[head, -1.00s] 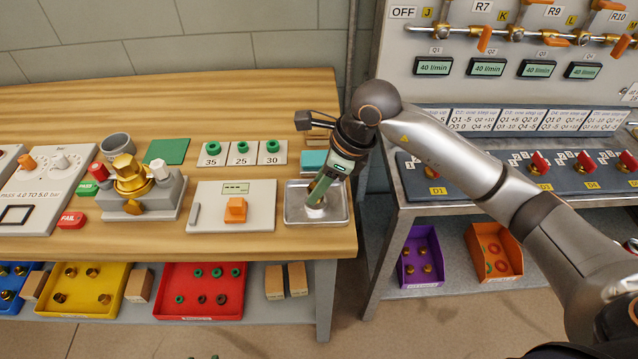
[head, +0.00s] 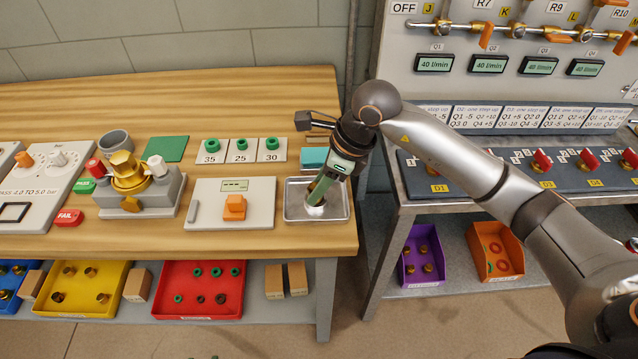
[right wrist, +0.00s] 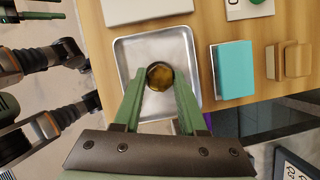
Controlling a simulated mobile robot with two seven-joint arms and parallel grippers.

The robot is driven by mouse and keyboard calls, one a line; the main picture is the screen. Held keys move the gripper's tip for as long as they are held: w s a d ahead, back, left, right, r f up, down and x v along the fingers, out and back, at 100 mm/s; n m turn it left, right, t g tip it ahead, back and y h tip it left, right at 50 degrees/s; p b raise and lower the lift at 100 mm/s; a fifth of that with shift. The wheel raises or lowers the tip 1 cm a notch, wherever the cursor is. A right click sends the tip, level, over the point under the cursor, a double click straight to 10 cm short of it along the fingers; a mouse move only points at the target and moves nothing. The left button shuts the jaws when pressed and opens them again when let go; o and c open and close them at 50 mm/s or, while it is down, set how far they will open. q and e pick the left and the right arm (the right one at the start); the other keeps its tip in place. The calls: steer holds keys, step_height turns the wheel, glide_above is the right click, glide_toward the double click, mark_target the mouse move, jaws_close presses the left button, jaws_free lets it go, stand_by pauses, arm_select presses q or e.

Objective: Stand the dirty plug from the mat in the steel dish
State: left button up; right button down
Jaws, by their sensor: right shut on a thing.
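The steel dish (head: 340,216) sits at the right front of the wooden bench; it also fills the middle of the right wrist view (right wrist: 127,58). My right gripper (head: 318,196) points down into it, shut on the plug. In the right wrist view the plug (right wrist: 159,77) is a dark brassy round piece between the fingertips, over the dish floor. I cannot tell whether it touches the floor. The green mat (head: 167,149) farther back is bare.
A teal block (head: 314,159) lies just behind the dish. A scale with an orange piece (head: 235,208) stands left of it, and a brass-topped fixture (head: 130,185) farther left. A red tray (head: 200,300) is on the shelf below. The valve panel bench stands to the right.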

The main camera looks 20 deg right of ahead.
steer(key=shift+f+b, duration=0.5)
steer(key=shift+b, duration=0.2)
stand_by(1.4)
steer(key=shift+c, duration=1.9)
jaws_free()
steer(key=shift+s, duration=0.1)
steer(key=shift+r+p, duration=2.55)
steer(key=shift+r, duration=1.55)
steer(key=shift+f, duration=0.1)
